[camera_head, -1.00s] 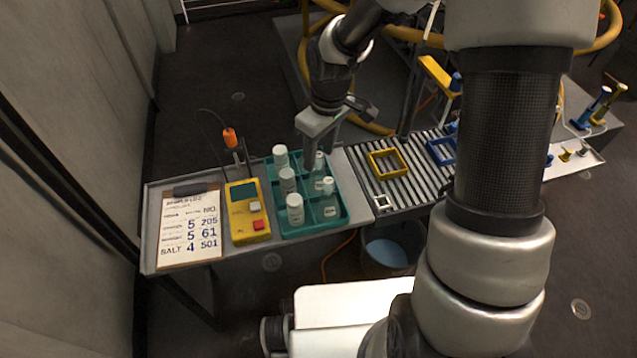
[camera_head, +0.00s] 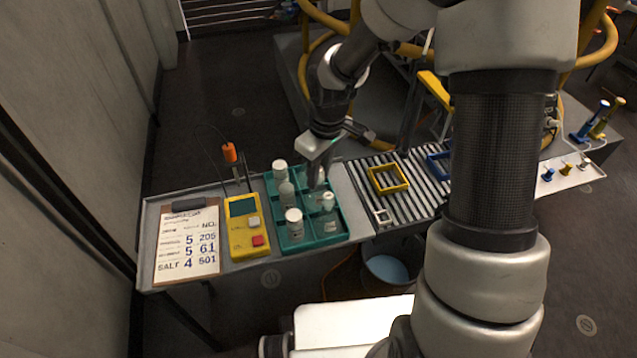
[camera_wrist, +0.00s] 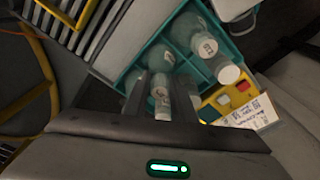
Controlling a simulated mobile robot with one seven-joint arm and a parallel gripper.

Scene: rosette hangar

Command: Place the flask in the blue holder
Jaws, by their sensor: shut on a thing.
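My gripper (camera_head: 317,182) is low over the teal tray (camera_head: 338,233), at its far right compartment. In the wrist view its two fingers (camera_wrist: 164,108) are shut on a small flask (camera_wrist: 161,90) with a pale cap. The fingers hide much of that flask, and I cannot tell whether its base touches the tray. Other white-capped flasks stand in the tray, among them one at the near left (camera_head: 294,223) and one at the near right (camera_head: 328,203). The blue holder (camera_head: 432,166), a square frame, lies on the slatted rack to the right, partly behind my arm.
A yellow device (camera_head: 246,233) and a clipboard (camera_head: 187,243) lie left of the tray. Yellow hoses rise behind.

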